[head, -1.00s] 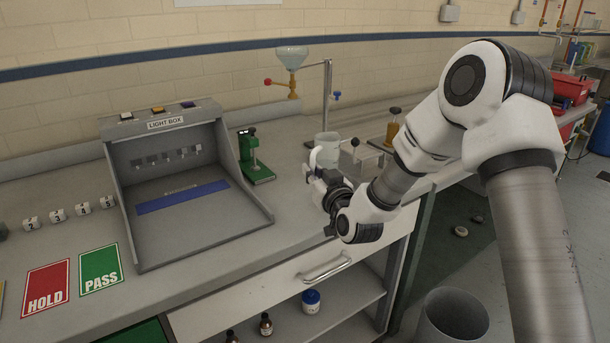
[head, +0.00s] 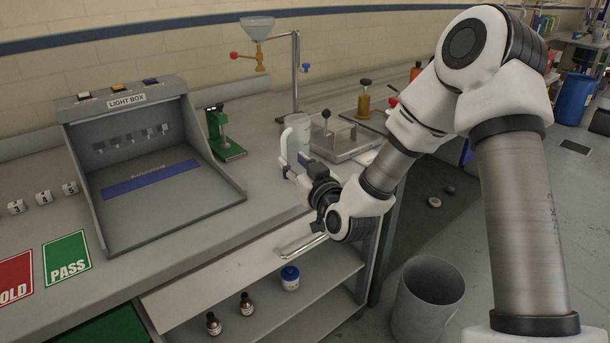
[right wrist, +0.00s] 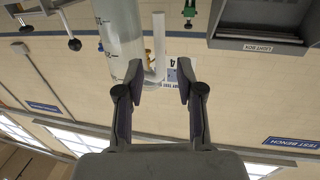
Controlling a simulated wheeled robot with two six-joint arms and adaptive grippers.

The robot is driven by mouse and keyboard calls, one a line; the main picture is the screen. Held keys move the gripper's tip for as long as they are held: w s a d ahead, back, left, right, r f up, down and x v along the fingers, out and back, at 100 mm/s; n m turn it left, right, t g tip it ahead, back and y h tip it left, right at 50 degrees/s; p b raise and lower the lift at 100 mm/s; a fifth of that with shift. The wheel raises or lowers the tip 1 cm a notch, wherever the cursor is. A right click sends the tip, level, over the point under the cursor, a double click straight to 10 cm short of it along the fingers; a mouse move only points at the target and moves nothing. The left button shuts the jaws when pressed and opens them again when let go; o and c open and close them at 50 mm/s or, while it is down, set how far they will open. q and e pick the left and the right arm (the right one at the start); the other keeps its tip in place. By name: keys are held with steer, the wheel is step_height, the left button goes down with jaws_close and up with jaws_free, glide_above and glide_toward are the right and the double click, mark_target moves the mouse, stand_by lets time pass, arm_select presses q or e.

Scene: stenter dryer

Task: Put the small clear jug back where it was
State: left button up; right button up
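The small clear jug (head: 299,134) stands upright on the bench, right of the green stand, its handle on the near left side. In the right wrist view, which is upside down, the jug (right wrist: 118,30) hangs in from the top edge with its pale handle (right wrist: 158,48). My right gripper (head: 292,168) is at the near side of the jug, low by the handle. In the wrist view the fingers (right wrist: 160,82) are apart, with clear gaps on both sides of the handle's end. The jug's base is partly hidden by the gripper in the head view. My left gripper is not in view.
The light box (head: 150,165) stands left, with the green stand (head: 222,135) beside it. A funnel stand (head: 296,75) rises behind the jug. A clear-sided balance (head: 345,140) is close on the jug's right. Bare bench lies in front of the green stand.

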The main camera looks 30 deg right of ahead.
steer(key=s, duration=0.7)
steer(key=s+a+f+g+y, duration=0.1)
steer(key=s+a+f+g, duration=0.25)
steer(key=f, duration=0.75)
steer(key=s+a+f+n+g+y, duration=0.15)
steer(key=s+f+g, duration=0.35)
steer(key=f, duration=0.6)
steer(key=s+a+f+g, duration=0.4)
steer(key=f, duration=0.6)
steer(key=s+a+f+g, duration=0.1)
steer(key=s+f+g, duration=0.4)
steer(key=s+f, duration=0.4)
steer(key=s, duration=0.6)
steer(key=shift+a+m+g, duration=0.3)
steer(key=shift+m+g, duration=0.05)
steer(key=shift+h, duration=0.35)
